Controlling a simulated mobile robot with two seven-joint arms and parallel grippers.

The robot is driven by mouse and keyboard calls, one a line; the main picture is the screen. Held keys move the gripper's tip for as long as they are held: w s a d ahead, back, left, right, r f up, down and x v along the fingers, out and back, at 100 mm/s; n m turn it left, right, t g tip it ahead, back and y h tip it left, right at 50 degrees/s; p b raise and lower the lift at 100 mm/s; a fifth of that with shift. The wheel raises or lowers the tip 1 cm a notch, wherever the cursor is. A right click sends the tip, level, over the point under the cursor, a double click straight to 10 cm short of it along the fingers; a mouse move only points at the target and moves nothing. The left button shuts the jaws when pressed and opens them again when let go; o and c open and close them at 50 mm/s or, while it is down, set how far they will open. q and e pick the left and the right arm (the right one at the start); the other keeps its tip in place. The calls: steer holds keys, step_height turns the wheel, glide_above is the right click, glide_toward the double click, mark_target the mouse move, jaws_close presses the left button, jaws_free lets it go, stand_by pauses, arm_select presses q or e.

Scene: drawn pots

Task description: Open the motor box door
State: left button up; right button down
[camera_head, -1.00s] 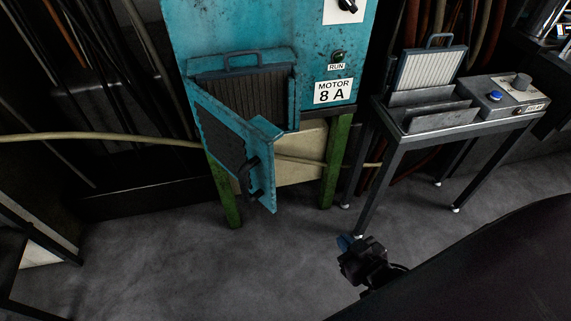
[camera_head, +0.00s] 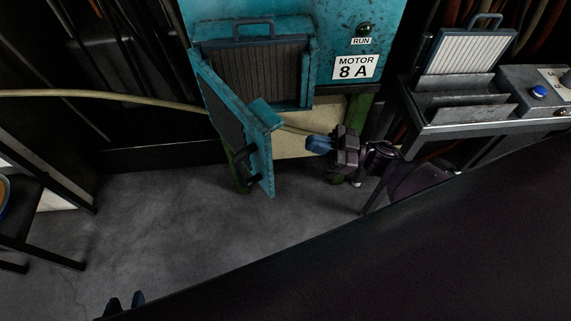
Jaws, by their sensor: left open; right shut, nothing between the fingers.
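The teal motor box (camera_head: 290,14) stands on green legs, with a "MOTOR 8 A" label. Its door (camera_head: 264,160) hangs open, hinged at the left and swung out towards me, with a black handle on its outer face. Inside the opening is a ribbed grey filter panel (camera_head: 262,78) with a handle on top. My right gripper (camera_head: 318,144) is shut and empty, to the right of the door's free edge and apart from it, below the box. My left gripper (camera_head: 126,301) is open at the bottom left, far from the door, mostly hidden behind a dark foreground surface.
A metal stand (camera_head: 470,125) at the right holds a second filter panel (camera_head: 462,52) and a control box with a blue button (camera_head: 539,92). A pale hose (camera_head: 100,94) runs behind the box. A dark table stands at far left. The floor before the door is clear.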

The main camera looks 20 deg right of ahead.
steer(key=d+r+n+g+h, duration=0.15)
steer(key=d+n+g, duration=0.35)
steer(key=g, duration=0.9)
arm_select(q)
steer(key=shift+s+r+p, duration=0.15)
steer(key=shift+r+p, duration=0.35)
steer(key=shift+p, duration=0.25)
arm_select(e)
steer(key=s+a+n, duration=0.1)
steer(key=s+a, duration=0.3)
steer(key=a, duration=1)
steer(key=shift+f, duration=0.2)
steer(key=shift+h, duration=0.25)
